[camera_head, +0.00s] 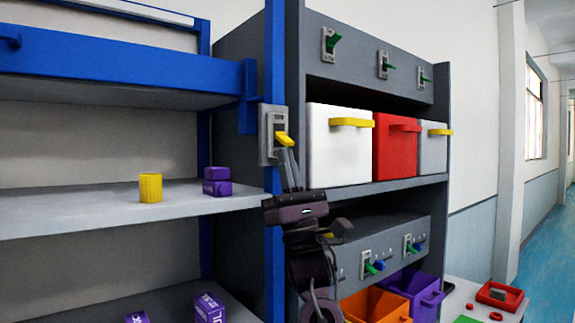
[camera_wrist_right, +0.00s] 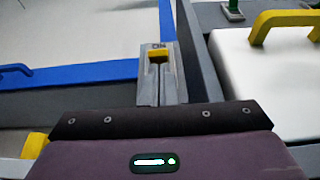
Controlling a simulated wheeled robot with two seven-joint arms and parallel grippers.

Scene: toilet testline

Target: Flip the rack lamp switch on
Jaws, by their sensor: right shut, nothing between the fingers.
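A grey switch plate (camera_head: 267,150) with a yellow lever (camera_head: 284,139) is mounted on the rack's post. In the head view the lever sticks out toward the lower right. My right gripper (camera_head: 289,162) is shut and empty, its fingers pointing up just under the lever. In the right wrist view the yellow lever (camera_wrist_right: 159,54) shows at the tips of the grey fingers (camera_wrist_right: 161,78), below a small dark marking. I cannot tell whether fingers and lever touch. My left gripper is not in view.
White (camera_head: 338,155), red (camera_head: 396,146) and grey bins fill the right shelf. Above them is a panel with green-lever switches (camera_head: 331,42); a lower panel has blue and green ones (camera_head: 372,265).

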